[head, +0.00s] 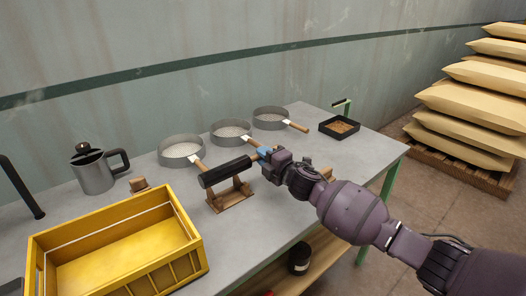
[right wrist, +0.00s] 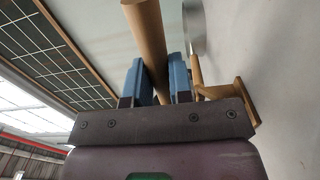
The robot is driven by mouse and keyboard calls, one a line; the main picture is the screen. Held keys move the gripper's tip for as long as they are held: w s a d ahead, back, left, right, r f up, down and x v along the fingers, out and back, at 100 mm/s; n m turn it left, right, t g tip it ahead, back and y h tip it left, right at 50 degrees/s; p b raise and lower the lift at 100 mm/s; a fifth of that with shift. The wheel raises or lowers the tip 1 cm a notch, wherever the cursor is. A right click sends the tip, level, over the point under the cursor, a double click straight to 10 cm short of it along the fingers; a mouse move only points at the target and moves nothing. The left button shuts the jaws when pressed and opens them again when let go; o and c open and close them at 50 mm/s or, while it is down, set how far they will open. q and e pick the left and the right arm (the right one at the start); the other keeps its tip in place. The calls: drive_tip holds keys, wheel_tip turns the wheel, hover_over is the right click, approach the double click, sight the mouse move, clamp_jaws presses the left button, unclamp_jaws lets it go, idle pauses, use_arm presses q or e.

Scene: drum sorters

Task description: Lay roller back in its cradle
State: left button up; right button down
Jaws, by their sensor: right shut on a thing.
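The roller (head: 225,170) is a dark cylinder with a pale wooden handle. My right gripper (head: 264,153) is shut on that handle at the roller's right end. The right wrist view shows the handle (right wrist: 147,40) between the blue fingers. The wooden cradle (head: 230,200) stands on the grey table, directly below the roller in the head view. I cannot tell whether the roller touches the cradle or hangs just above it. My left gripper is not in view.
Three round sieves (head: 181,151) with wooden handles stand behind the roller. A yellow crate (head: 190,238) is at the front left, with a metal jug (head: 94,174) behind it. A black tray (head: 339,127) is at the back right. Sacks (head: 470,95) are stacked on a pallet beyond the table.

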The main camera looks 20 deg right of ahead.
wheel_tip(320, 180, down, 3)
drive_tip(key=shift+r+b, duration=0.2)
drive_tip(key=shift+b, duration=0.25)
drive_tip(key=shift+f+b, duration=0.4)
drive_tip(key=shift+f, duration=0.45)
drive_tip(key=c, duration=0.9)
unclamp_jaws()
drive_tip(key=shift+c, duration=0.2)
drive_tip(key=shift+s+d, duration=0.1)
